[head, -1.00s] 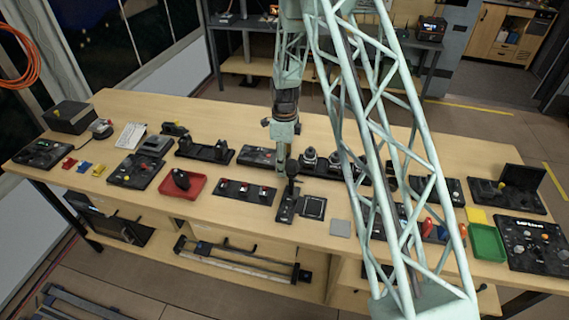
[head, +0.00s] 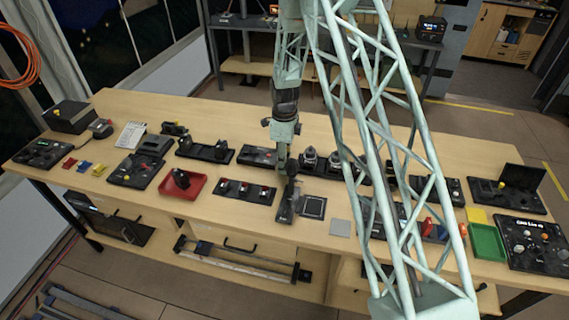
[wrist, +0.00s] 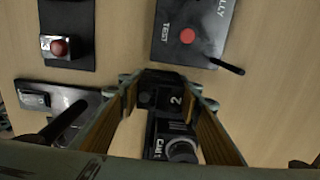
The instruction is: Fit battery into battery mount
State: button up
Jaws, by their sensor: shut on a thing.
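My gripper (wrist: 165,112) reaches down over the bench from above. In the wrist view its two orange-lined fingers stand on either side of a dark block (wrist: 172,101) marked "2", and they are shut on it. This block looks like the battery, but its full shape is hidden between the fingers. Just below it in the picture is a black part labelled "CAM" (wrist: 158,146) with a round grey piece. I cannot tell whether the two touch. In the head view my gripper (head: 286,163) is over a narrow black stand (head: 286,208). I cannot pick out the battery mount for certain.
The wooden bench (head: 150,215) holds several black panels. Close by are a three-part panel (head: 245,191), a red tray (head: 195,188) and a grey square (head: 340,228). In the wrist view a "TEST" panel (wrist: 190,50) with a red button lies ahead, with a dark rod beside it.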

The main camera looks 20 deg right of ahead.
jog(key=shift+r, duration=0.15)
jog(key=shift+r+b, duration=0.35)
jog(key=shift+r, duration=4.5)
jog(key=shift+f, duration=0.1)
